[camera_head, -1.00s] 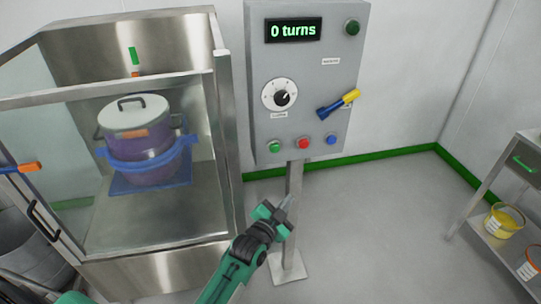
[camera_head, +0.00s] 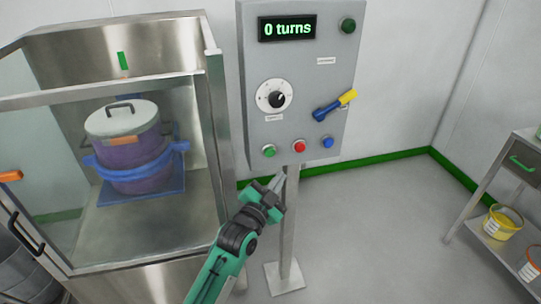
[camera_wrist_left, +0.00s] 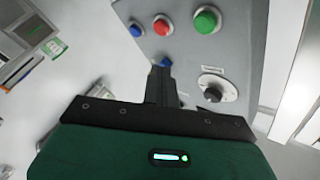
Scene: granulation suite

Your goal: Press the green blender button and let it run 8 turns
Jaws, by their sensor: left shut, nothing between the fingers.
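The green blender button (camera_head: 268,150) is at the lower left of the grey control panel (camera_head: 310,100), beside a red button (camera_head: 299,146) and a blue button (camera_head: 328,142). The panel's display (camera_head: 287,28) reads "0 turns". My left gripper (camera_head: 281,181) is shut and empty, below the green button and apart from it in the picture. In the left wrist view the green button (camera_wrist_left: 207,20) shows at the top, beyond the shut fingers (camera_wrist_left: 163,75). The blender drum (camera_head: 130,145), purple with a pale lid, stands inside the glass-sided enclosure. My right gripper is not in view.
A yellow and blue lever (camera_head: 335,105) and a dial (camera_head: 274,97) are on the panel. The steel enclosure (camera_head: 215,110) stands close on the left. A shelf cart (camera_head: 500,240) with buckets stands at the right. Floor between panel post and cart is clear.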

